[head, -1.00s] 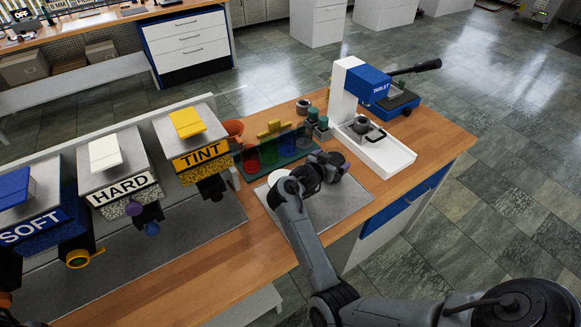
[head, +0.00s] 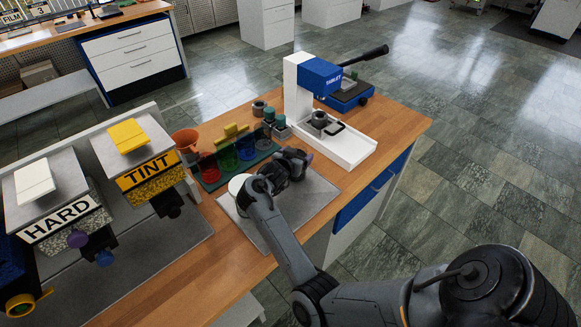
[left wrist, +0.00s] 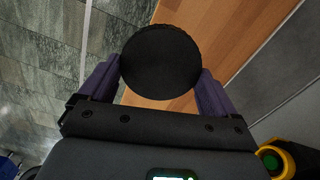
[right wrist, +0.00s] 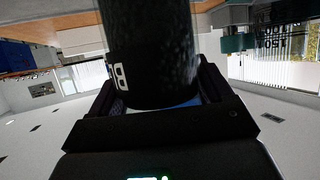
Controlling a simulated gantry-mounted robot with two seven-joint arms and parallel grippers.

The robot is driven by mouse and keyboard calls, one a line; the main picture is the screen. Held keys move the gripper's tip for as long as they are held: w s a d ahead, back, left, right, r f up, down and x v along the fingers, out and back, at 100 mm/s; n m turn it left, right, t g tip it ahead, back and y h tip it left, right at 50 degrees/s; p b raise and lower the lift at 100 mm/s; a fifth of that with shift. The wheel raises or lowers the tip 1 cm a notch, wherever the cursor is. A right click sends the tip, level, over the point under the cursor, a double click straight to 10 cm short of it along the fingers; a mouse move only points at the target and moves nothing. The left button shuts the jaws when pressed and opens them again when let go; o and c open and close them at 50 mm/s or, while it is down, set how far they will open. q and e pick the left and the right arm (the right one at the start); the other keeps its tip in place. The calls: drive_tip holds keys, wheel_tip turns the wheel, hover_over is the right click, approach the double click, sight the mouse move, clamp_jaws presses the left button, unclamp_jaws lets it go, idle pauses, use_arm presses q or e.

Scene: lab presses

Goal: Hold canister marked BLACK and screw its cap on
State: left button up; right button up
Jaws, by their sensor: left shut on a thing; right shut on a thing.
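The black cap (left wrist: 160,62) shows as a dark disc with a ridged rim in the left wrist view. My left gripper (left wrist: 158,88) is shut on it, with a purple pad at each side. The black canister (right wrist: 152,50) fills the upper middle of the right wrist view. My right gripper (right wrist: 155,92) is shut around it. Part of a white marking shows at its left side, but I cannot read BLACK. My left gripper is outside the head view.
A green rack (head: 236,168) with coloured cups stands just behind my right gripper. A tablet press (head: 320,75) with a white tray (head: 348,150) is to its right. TINT (head: 150,172) and HARD (head: 60,222) dispensers stand at left.

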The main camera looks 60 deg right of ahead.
sight(297, 145)
drive_tip(key=shift+c, duration=0.4)
drive_tip(key=shift+r, duration=0.1)
use_arm(q)
drive_tip(key=shift+r, duration=0.2)
use_arm(e)
drive_tip(key=shift+r, duration=0.85)
use_arm(q)
drive_tip(key=shift+r+p, duration=0.3)
drive_tip(key=shift+p, duration=0.25)
use_arm(e)
wheel_tip(297, 145, up, 2)
drive_tip(key=shift+r, duration=0.25)
use_arm(q)
wheel_tip(297, 145, up, 2)
drive_tip(key=shift+r+p, duration=0.1)
drive_tip(key=shift+p, duration=0.95)
use_arm(e)
drive_tip(key=s+d+r, duration=0.4)
drive_tip(key=s+r, duration=0.2)
drive_tip(key=s, duration=0.5)
drive_tip(key=shift+r, duration=0.35)
